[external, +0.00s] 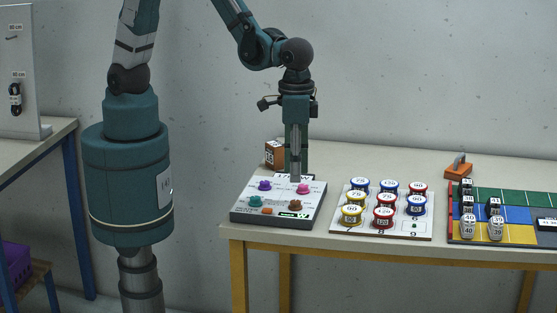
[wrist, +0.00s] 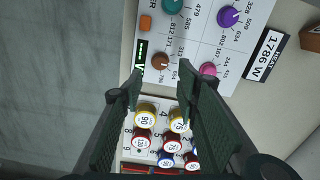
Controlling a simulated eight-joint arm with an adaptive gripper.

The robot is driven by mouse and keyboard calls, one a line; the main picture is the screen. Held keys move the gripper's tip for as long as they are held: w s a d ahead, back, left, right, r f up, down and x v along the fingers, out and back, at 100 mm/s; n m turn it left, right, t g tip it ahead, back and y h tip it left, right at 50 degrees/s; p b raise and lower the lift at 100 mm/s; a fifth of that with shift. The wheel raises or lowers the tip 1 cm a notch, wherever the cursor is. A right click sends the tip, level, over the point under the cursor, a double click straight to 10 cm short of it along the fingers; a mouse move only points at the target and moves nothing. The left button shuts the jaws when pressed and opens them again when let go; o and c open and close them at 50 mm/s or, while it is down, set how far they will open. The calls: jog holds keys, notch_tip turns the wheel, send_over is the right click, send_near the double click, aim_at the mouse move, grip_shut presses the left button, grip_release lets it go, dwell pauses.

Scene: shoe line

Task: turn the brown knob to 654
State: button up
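The brown knob (external: 295,205) sits at the front right of the white control panel (external: 318,195). In the wrist view the brown knob (wrist: 160,61) lies just ahead of the gap between my fingertips. Printed numbers surround it, but they are too small to read surely, and I cannot tell its setting. My gripper (external: 295,180) points down over the panel. In the wrist view my gripper (wrist: 161,72) has its two fingers apart with nothing between them. I cannot tell exactly how high the tips are above the panel.
The panel also has a pink knob (wrist: 208,69), a purple knob (wrist: 228,17), a teal knob (wrist: 172,6) and an orange piece (wrist: 145,22). A board with several coloured round tins (external: 384,199) stands to the right. A coloured tray (external: 510,212) lies farther right.

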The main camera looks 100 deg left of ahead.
aim_at(295, 201)
jog(key=shift+f, duration=0.1)
jog(key=shift+f+b, duration=0.45)
jog(key=shift+f, duration=3.35)
jog(key=c, duration=0.9)
